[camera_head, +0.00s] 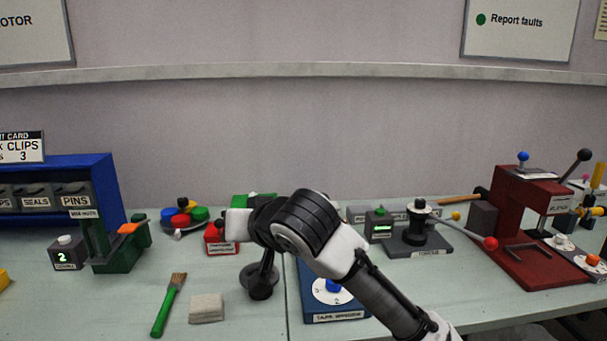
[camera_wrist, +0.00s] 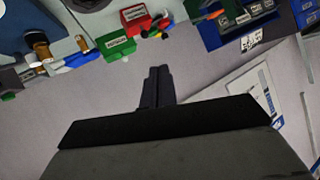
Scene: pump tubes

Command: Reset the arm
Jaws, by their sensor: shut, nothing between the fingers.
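My gripper (camera_wrist: 158,72) shows in the wrist view as two dark fingers side by side, closed together with nothing between them. Bare wall is behind the fingers, and the bench appears upside down along the top of that view. In the head view my arm (camera_head: 320,235) rises from the lower right and bends over the middle of the bench. Its fingertips cannot be made out clearly there. A dark round-based piece (camera_head: 262,281) shows just below the wrist; I cannot tell whether it touches my arm.
A blue base with a white dial (camera_head: 335,317) lies under my arm. A red press (camera_head: 530,225) stands right, a green fixture (camera_head: 118,255) and blue bin rack (camera_head: 110,188) left.

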